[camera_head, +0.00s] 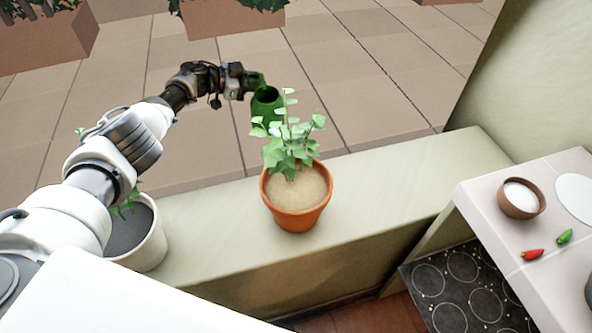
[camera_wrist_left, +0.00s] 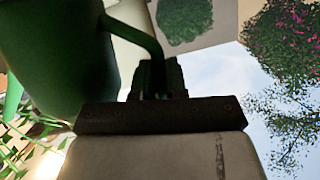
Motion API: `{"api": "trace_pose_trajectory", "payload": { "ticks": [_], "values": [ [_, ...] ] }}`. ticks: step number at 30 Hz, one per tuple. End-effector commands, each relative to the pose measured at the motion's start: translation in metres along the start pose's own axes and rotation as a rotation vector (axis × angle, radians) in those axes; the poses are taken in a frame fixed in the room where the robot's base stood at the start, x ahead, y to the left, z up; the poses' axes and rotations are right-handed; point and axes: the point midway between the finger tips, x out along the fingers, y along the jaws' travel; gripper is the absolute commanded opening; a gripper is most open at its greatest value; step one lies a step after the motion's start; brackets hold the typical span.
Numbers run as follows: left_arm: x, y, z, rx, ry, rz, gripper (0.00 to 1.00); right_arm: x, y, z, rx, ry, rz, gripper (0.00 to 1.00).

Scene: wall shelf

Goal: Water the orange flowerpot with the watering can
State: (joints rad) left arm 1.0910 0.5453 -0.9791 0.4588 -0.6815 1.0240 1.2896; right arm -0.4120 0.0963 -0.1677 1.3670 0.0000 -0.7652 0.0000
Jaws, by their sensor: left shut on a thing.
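The orange flowerpot (camera_head: 296,211) stands upright on the ledge in the head view, with sandy soil and a leafy green plant (camera_head: 288,140). My left gripper (camera_head: 252,82) is shut on the handle of the green watering can (camera_head: 266,102), just behind the plant and partly hidden by its leaves. In the left wrist view the can (camera_wrist_left: 60,60) fills the upper left, and its handle runs into the gripper (camera_wrist_left: 158,80). Leaves (camera_wrist_left: 20,145) show at the lower left of that view. I cannot see water. My right gripper is not in view.
A white pot (camera_head: 147,240) with dark soil stands on the ledge (camera_head: 400,190), partly behind my left arm. At the right are a counter (camera_head: 490,205) with a small bowl (camera_head: 521,198) and peppers (camera_head: 532,254), and a cooktop (camera_head: 455,290). The ledge right of the orange pot is clear.

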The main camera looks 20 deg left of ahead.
Motion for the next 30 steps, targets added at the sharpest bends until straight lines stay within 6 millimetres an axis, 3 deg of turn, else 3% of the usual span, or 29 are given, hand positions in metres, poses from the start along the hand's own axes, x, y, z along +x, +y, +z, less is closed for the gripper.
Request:
{"api": "trace_pose_trajectory", "payload": {
  "ticks": [1,8,13,15,20,23,30],
  "values": [
    [-0.003,-0.002,-0.012,0.004,0.004,-0.002,0.00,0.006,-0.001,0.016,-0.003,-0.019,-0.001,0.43],
    [-0.009,-0.003,-0.030,0.024,0.002,-0.009,0.00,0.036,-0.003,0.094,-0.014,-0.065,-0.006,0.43],
    [-0.021,-0.006,-0.069,0.060,0.003,-0.020,0.00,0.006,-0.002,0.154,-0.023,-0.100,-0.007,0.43],
    [-0.037,-0.011,-0.118,0.097,0.004,-0.030,0.00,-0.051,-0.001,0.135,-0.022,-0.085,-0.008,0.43],
    [-0.055,-0.009,-0.177,0.185,0.000,-0.053,0.00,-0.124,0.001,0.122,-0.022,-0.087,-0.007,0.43],
    [-0.048,-0.002,-0.154,0.211,-0.003,-0.065,0.00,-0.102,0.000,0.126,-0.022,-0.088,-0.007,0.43],
    [-0.051,-0.001,-0.166,0.236,-0.001,-0.074,0.00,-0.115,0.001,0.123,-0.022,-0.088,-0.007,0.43]
  ]
}}
